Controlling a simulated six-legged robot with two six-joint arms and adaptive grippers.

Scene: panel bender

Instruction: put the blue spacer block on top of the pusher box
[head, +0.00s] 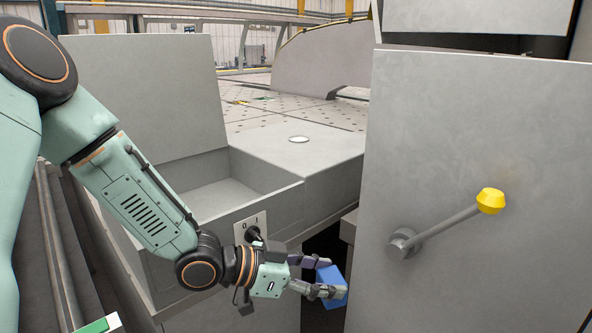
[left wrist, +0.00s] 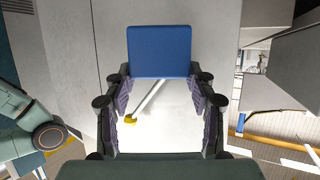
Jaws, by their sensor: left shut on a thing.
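The blue spacer block (head: 333,284) is held between the fingers of my left gripper (head: 327,277), which is shut on it. The block is in front of a dark gap between the grey boxes and the right-hand panel. In the left wrist view the blue block (left wrist: 160,50) sits between the fingertips of my left gripper (left wrist: 160,76), its broad face showing. A grey flat-topped box (head: 330,151) with a pale round disc on top stands behind and above the gripper; it may be the pusher box, but I cannot be sure. My right gripper is not in view.
A large grey panel (head: 520,130) stands at the right, with a lever ending in a yellow knob (head: 491,201). An open grey compartment (head: 215,196) with a raised lid (head: 150,90) is at the left. A black switch (head: 253,233) is near my wrist. The flat box top looks clear except for the disc.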

